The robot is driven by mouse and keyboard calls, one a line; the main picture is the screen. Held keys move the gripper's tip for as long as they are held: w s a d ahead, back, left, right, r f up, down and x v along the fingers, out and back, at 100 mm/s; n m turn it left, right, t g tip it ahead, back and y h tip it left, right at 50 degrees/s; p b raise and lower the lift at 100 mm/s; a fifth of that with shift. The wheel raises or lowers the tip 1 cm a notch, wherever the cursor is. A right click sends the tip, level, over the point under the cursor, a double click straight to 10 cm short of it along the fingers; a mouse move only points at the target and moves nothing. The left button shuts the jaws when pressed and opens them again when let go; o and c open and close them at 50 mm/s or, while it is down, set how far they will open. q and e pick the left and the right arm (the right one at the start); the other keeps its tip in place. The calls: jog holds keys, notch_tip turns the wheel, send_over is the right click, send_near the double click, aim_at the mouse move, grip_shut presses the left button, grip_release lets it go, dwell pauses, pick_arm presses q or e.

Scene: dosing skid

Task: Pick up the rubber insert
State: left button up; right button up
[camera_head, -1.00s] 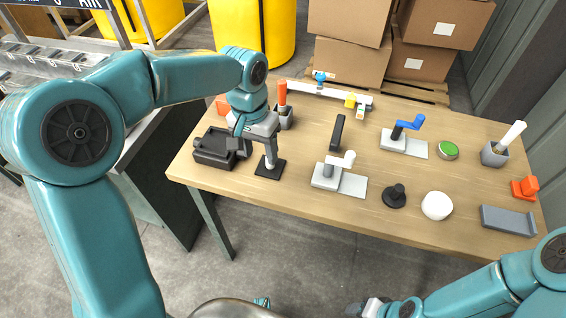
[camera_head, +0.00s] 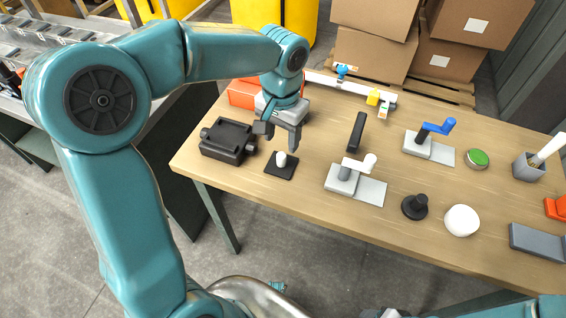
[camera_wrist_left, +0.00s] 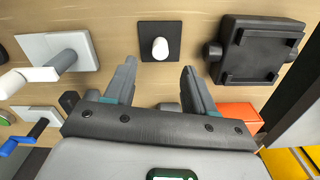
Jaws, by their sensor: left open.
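A short white rounded peg (camera_head: 281,158) stands upright on a square black plate (camera_head: 289,173) on the table. The peg also shows in the left wrist view (camera_wrist_left: 160,48), on its black plate (camera_wrist_left: 174,31). I cannot tell for certain whether this peg is the rubber insert. My left gripper (camera_head: 279,138) is open and empty, just above and behind the peg. In the left wrist view its fingertips (camera_wrist_left: 159,70) are to either side of the peg's line, with the peg beyond them, not touched. Only a sliver of what may be my right gripper (camera_head: 388,313) shows at the bottom edge.
A black block with side knobs (camera_head: 228,141) sits close left of the plate. A grey stand with a white handle (camera_head: 356,180) is to the right. A black knob (camera_head: 415,207), a white dome (camera_head: 461,220) and a blue-handled stand (camera_head: 431,145) lie farther right.

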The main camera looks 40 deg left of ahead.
aim_at(281, 155)
pick_arm(q)
notch_tip(281, 155, down, 8)
jog(key=shift+r+b, duration=0.2)
jog(key=shift+b, duration=0.15)
jog(key=shift+s, duration=0.1)
grip_shut()
